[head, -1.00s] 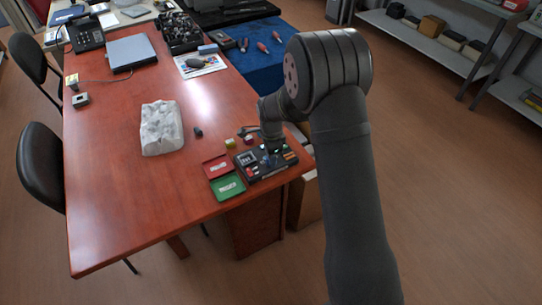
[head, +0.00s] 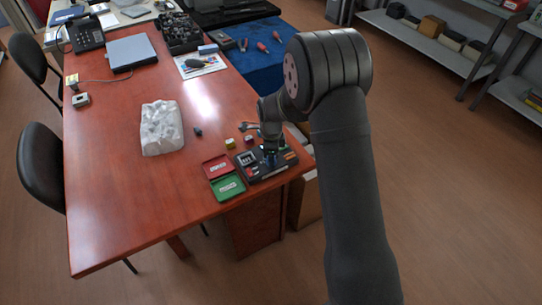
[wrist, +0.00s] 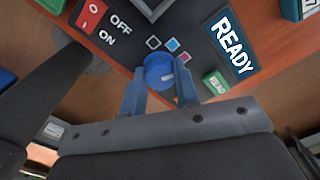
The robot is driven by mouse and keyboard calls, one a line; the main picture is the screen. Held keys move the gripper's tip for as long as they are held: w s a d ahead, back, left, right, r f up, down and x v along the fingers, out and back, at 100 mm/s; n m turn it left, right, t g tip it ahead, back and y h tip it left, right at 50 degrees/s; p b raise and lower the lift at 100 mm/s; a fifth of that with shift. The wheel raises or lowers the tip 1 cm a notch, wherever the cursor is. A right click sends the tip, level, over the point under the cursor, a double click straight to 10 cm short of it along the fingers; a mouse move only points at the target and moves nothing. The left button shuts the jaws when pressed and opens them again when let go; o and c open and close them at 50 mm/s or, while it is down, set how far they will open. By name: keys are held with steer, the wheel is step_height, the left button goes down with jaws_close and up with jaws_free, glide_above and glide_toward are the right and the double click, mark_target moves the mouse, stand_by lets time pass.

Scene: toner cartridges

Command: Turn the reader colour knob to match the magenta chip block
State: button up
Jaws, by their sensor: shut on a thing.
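The reader (head: 256,176) is a dark panel at the table's near right corner. In the wrist view its blue round colour knob (wrist: 159,72) has a white mark towards the lower right. A small dark magenta block (head: 249,141) sits on the table just behind the reader.
A yellow-green block (head: 230,143) sits left of the magenta one. A red tray (head: 209,160) and a green tray (head: 239,187) lie left of the reader. White moulded packaging (head: 162,128) lies further left. The wrist view shows a READY display (wrist: 232,45) and a red switch (wrist: 91,16).

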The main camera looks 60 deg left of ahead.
steer(key=o, duration=1)
steer(key=shift+c, duration=0.2)
step_height(320, 180, up, 18)
steer(key=shift+f, duration=0.25)
step_height(320, 180, down, 18)
steer(key=shift+r, duration=0.2)
steer(key=shift+r, duration=0.1)
